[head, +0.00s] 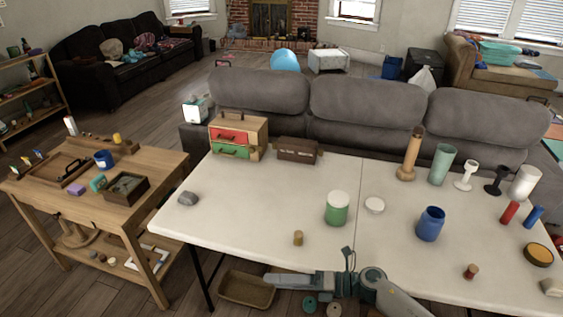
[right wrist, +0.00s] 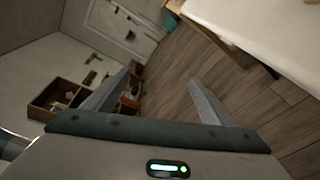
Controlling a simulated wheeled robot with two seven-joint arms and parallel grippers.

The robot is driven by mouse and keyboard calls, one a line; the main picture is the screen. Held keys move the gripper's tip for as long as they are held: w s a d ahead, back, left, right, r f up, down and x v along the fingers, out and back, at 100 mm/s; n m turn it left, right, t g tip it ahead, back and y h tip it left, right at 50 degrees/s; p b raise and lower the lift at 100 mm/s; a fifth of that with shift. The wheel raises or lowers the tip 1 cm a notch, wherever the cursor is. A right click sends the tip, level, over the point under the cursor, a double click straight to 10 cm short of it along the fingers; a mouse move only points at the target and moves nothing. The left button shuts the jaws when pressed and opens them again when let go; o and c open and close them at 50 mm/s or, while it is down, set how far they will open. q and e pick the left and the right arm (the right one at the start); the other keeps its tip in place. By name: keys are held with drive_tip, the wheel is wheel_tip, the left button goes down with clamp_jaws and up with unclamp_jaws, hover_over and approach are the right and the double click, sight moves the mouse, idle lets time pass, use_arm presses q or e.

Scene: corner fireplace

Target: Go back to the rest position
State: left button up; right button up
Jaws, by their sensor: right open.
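My right gripper (head: 285,280) is at the near edge of the white table, low in the head view, with its forearm coming in from the lower right. Its fingers point left. In the right wrist view the two fingers of the gripper (right wrist: 161,80) stand apart with nothing held between them, and floor shows past them. My left gripper is not in the head view.
A wooden side table (head: 125,213) stands left. A brown bin (head: 245,290) is below the table edge.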

drive_tip(key=s+d+f+m+t+h, duration=0.1)
drive_tip(key=d+f+m+t+h, duration=0.2)
drive_tip(key=d+f+m, duration=0.35)
drive_tip(key=s+d+f+m+t+h, duration=0.1)
drive_tip(key=d+f+m+t+h, duration=0.25)
drive_tip(key=f+m, duration=0.6)
drive_tip(key=d+f+m+t+h, duration=0.25)
drive_tip(key=d+f+m, duration=0.35)
drive_tip(key=f, duration=0.5)
drive_tip(key=s+d+f+m+g+h, duration=0.2)
drive_tip(key=s+d+f+m, duration=0.1)
drive_tip(key=s+f, duration=0.4)
drive_tip(key=s+d+f+m+g+h, duration=0.25)
drive_tip(key=s+f+m, duration=0.2)
drive_tip(key=s, duration=0.55)
drive_tip(key=s+d+f+m+g+h, duration=0.1)
drive_tip(key=s+d+f+m+h, duration=0.15)
drive_tip(key=s+f, duration=0.5)
drive_tip(key=s+f+m+g, duration=0.2)
drive_tip(key=s, duration=0.9)
drive_tip(key=s+d+f+m+g, duration=0.1)
drive_tip(key=s+f+m+g, duration=0.1)
drive_tip(key=s, duration=1)
drive_tip(key=shift+s+d+f+m+g, duration=0.2)
drive_tip(key=shift+d+f+m+g, duration=0.15)
drive_tip(key=shift+f+g, duration=0.2)
drive_tip(key=shift+s, duration=0.1)
